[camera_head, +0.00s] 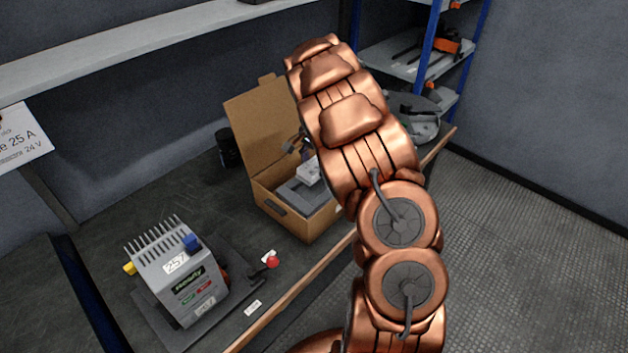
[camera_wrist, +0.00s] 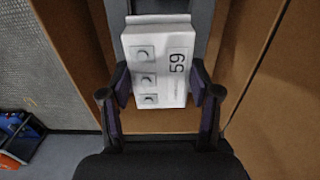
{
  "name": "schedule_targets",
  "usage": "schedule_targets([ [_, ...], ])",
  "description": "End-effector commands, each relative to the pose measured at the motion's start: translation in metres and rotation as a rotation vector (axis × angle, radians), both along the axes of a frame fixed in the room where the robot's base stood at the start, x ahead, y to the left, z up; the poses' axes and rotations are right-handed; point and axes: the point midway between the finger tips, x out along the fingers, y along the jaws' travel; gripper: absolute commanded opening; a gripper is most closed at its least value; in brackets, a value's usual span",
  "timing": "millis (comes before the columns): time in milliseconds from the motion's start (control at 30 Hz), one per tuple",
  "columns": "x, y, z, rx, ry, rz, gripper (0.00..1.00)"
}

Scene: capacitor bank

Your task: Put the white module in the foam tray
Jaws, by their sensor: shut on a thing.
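The white module (camera_wrist: 158,60), marked 59 with several round buttons or terminals on its face, is between the two fingers of my gripper (camera_wrist: 160,88). The fingers touch its left and right sides. In the head view the module (camera_head: 309,172) shows as a small white block inside the cardboard box, at the grey foam tray (camera_head: 303,198). The grey foam (camera_wrist: 204,22) also shows behind the module in the wrist view. I cannot tell whether the module rests in the foam or hangs just above it. My arm hides part of the box and most of the gripper in the head view.
The open cardboard box (camera_head: 258,125) stands on the dark bench (camera_head: 120,212), its lid raised at the back. A grey finned device (camera_head: 185,285) and a red-knobbed lever (camera_head: 271,263) are front left. A black jar (camera_head: 228,148) stands left of the box.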

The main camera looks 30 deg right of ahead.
Motion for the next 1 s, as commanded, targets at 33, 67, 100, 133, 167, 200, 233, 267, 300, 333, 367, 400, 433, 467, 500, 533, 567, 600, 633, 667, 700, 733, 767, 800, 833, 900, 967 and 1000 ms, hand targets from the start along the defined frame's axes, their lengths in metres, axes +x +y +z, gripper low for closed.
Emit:
schedule_targets([
  [33, -0.001, 0.0, -0.007, 0.001, 0.002, -0.001, 0.04],
  [67, 0.0, -0.001, -0.011, 0.0, 0.0, -0.001, 0.04],
  [100, 0.0, -0.001, -0.017, -0.001, -0.001, -0.002, 0.04],
  [133, 0.0, -0.001, -0.02, 0.0, -0.001, -0.002, 0.04],
  [167, 0.0, -0.001, -0.023, 0.001, -0.001, -0.002, 0.04],
  [200, 0.0, 0.0, -0.026, 0.001, 0.0, -0.002, 0.04],
  [233, 0.0, 0.0, -0.028, 0.002, 0.0, -0.002, 0.04],
  [267, 0.0, 0.0, -0.03, 0.002, 0.001, -0.002, 0.04],
  [300, -0.001, 0.0, -0.033, 0.002, 0.001, -0.002, 0.04],
  [333, -0.001, 0.0, -0.036, 0.001, 0.002, -0.001, 0.04],
  [367, -0.001, 0.0, -0.04, 0.001, 0.002, -0.001, 0.04],
  [400, -0.001, 0.0, -0.045, 0.001, 0.002, -0.001, 0.04],
  [433, -0.001, 0.0, -0.048, 0.001, 0.001, -0.001, 0.04],
  [467, -0.001, 0.0, -0.052, 0.001, 0.001, -0.001, 0.04],
  [500, -0.001, 0.0, -0.056, 0.002, 0.001, -0.002, 0.04],
  [533, -0.001, 0.0, -0.059, 0.002, 0.001, -0.002, 0.04],
  [567, -0.001, 0.0, -0.061, 0.001, 0.001, -0.001, 0.04],
  [600, -0.001, 0.0, -0.063, 0.001, 0.0, -0.001, 0.04],
  [633, 0.0, 0.0, -0.063, 0.0, 0.0, -0.001, 0.04],
  [667, 0.0, 0.0, -0.063, 0.0, -0.001, -0.001, 0.04],
  [700, 0.0, 0.0, -0.063, 0.0, -0.001, -0.001, 0.04],
  [733, 0.0, 0.0, -0.063, -0.001, -0.001, -0.001, 0.04],
  [767, 0.0, 0.0, -0.063, -0.001, -0.001, -0.001, 0.04],
  [800, 0.0, 0.0, -0.063, -0.001, -0.001, -0.001, 0.04],
  [833, 0.0, 0.0, -0.064, 0.0, -0.001, -0.001, 0.04],
  [900, 0.0, 0.0, -0.066, 0.0, -0.001, -0.001, 0.04],
  [967, 0.0, 0.0, -0.067, 0.0, -0.001, -0.001, 0.04],
  [1000, 0.0, 0.0, -0.068, 0.0, -0.001, -0.001, 0.04],
])
